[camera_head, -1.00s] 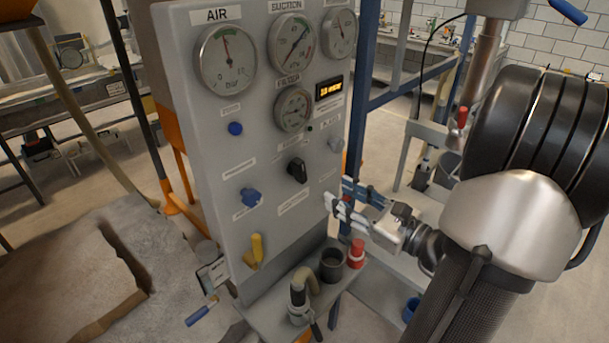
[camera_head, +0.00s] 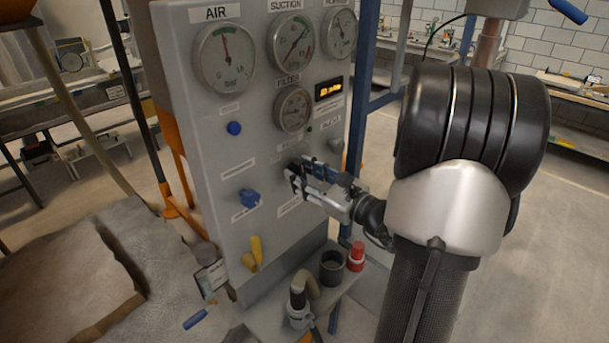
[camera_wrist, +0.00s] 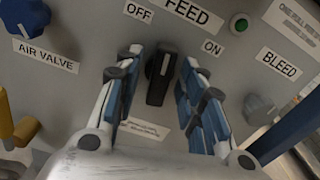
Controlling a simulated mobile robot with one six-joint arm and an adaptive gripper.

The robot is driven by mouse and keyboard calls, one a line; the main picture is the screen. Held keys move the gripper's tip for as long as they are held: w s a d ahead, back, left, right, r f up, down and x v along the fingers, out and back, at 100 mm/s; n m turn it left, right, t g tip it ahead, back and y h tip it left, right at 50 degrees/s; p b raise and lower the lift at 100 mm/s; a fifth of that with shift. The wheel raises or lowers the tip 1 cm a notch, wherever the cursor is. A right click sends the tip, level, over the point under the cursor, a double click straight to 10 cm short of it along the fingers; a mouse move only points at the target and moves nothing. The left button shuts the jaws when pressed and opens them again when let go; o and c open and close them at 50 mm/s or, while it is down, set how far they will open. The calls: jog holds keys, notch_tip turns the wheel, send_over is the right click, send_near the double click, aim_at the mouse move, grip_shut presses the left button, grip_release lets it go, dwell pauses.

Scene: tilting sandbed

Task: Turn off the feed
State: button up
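The feed knob (camera_wrist: 158,78) is a black selector on the grey panel, under a FEED label with OFF at its left and ON at its right. Its white mark points up in the wrist view, between the two labels. My gripper (camera_wrist: 164,64) is open, with one blue-padded finger on each side of the knob and visible gaps between. In the head view, my gripper (camera_head: 296,175) is at the panel and largely covers the knob. I cannot tell the exact depth of the fingertips against the panel.
A blue air valve knob (camera_head: 249,198), a yellow lever (camera_head: 256,251) and a green button (camera_wrist: 240,23) are nearby on the panel. A bleed knob (camera_wrist: 260,107) is right of the feed knob. A black cup (camera_head: 332,267) and a red-capped item (camera_head: 356,256) stand below.

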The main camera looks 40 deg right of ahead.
grip_shut()
dwell(0.3)
jog(key=n+b, duration=0.1)
jog(key=b, duration=0.1)
jog(key=n+b, duration=0.1)
jog(key=b, duration=0.1)
jog(key=shift+f+n, duration=0.3)
jog(key=shift+n+b, duration=0.7)
jog(key=shift+b, duration=0.3)
jog(key=shift+r+n+b, duration=0.2)
jog(key=shift+n+b, duration=0.15)
jog(key=shift+n, duration=0.15)
jog(key=shift+o, duration=0.2)
grip_release()
